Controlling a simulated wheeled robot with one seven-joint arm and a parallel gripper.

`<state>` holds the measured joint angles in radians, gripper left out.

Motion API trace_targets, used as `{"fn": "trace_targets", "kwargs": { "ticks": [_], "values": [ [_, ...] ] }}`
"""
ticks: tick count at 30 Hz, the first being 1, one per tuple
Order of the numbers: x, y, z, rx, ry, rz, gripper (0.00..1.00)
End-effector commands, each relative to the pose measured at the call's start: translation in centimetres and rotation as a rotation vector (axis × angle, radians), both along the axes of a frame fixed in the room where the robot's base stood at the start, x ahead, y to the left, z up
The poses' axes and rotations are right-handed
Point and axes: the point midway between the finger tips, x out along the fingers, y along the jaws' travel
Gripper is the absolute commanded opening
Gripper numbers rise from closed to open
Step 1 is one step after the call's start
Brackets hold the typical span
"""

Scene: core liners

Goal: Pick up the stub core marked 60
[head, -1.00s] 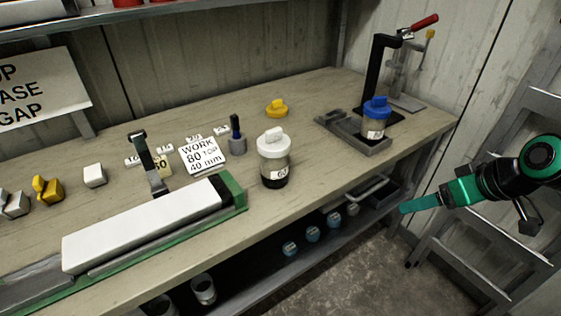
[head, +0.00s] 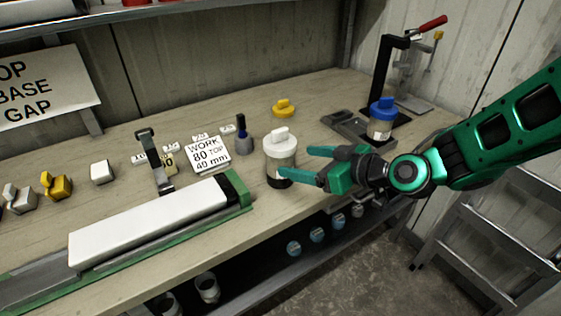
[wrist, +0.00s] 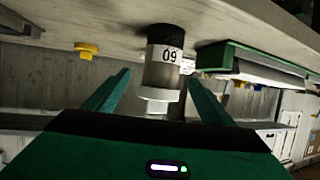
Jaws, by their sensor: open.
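The stub core (head: 287,175) stands upright on the bench, with a white cap, a grey middle and a dark bottom. In the wrist view, which is upside down, its label reads 09, so 60 the right way up (wrist: 165,58). My gripper (head: 297,161) is open and level beside it, coming from the right. In the wrist view the core lies between the lines of the two fingers (wrist: 160,80). In the head view the near fingertip overlaps the core's front and hides the label. I cannot tell whether a finger touches it.
A long white core lies in a green-edged tray (head: 247,203) to the left. A card (head: 208,154) reads WORK 80 TOP 40 mm. A blue-capped container (head: 381,122) stands in a grey holder behind my arm. A yellow piece (head: 284,109) lies behind the core.

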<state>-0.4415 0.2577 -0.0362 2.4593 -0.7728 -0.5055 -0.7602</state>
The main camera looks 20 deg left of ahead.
Motion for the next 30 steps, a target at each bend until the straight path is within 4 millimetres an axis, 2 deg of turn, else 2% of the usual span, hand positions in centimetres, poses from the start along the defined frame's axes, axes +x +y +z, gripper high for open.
{"fn": "trace_targets", "kwargs": {
  "ticks": [12,22,23,30],
  "values": [
    [1.8,4.1,-1.4,-0.001,0.001,0.001,0.76],
    [2.1,4.6,-1.6,-0.001,0.001,-0.001,0.76],
    [2.1,4.5,-1.6,-0.001,0.001,-0.001,0.71],
    [2.1,4.5,-1.6,-0.001,0.001,-0.001,0.14]
  ]
}}
